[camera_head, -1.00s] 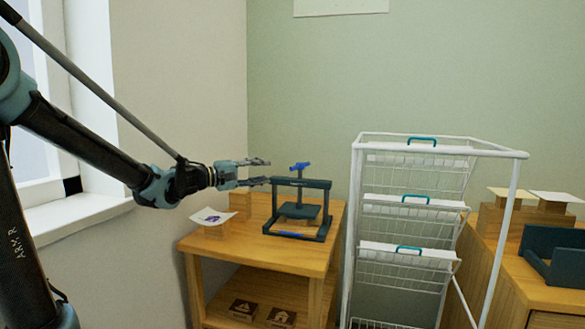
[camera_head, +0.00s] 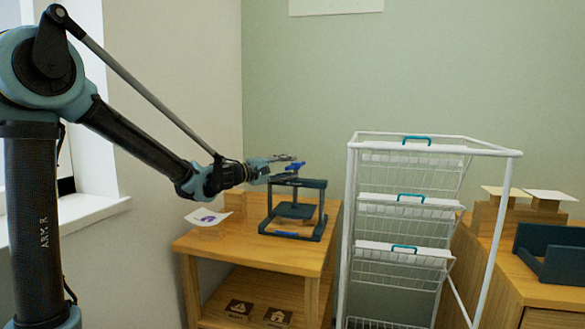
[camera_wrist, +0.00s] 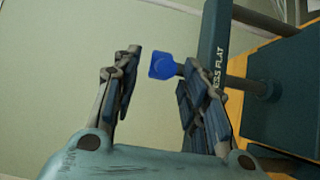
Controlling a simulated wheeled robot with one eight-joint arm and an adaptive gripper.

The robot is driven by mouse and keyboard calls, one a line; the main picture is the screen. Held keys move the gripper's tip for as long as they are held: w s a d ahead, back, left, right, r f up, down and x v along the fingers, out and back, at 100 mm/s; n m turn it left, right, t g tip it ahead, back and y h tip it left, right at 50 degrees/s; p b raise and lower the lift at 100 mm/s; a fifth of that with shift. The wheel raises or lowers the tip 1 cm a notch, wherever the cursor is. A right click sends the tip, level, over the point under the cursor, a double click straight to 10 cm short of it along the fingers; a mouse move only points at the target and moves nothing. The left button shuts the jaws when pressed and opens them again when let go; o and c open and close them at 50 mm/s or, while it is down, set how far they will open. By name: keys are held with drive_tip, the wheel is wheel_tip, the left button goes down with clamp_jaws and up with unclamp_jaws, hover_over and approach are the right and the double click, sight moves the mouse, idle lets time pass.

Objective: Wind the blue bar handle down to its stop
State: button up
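A dark press (camera_head: 309,185) with a frame, a flat plate and a base stands on the wooden cabinet. Its blue bar handle (camera_head: 296,166) is on top of the screw, above the frame's top beam. My gripper (camera_head: 284,168) reaches in from the left at the height of the handle. In the wrist view, my gripper (camera_wrist: 160,63) is open, with one finger on each side of the blue handle (camera_wrist: 174,68). The right finger looks close to the handle's shaft; I cannot tell whether they touch. The fingers partly hide the handle in the head view.
The wooden cabinet (camera_head: 255,250) has a sheet with a purple print (camera_head: 207,217) and a wooden block (camera_head: 236,201) left of the press. A white wire rack (camera_head: 352,200) stands close to its right. The wall is behind, the window at left.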

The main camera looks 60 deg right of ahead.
sight(295, 166)
drive_tip(key=shift+x, duration=1.95)
clamp_jaws()
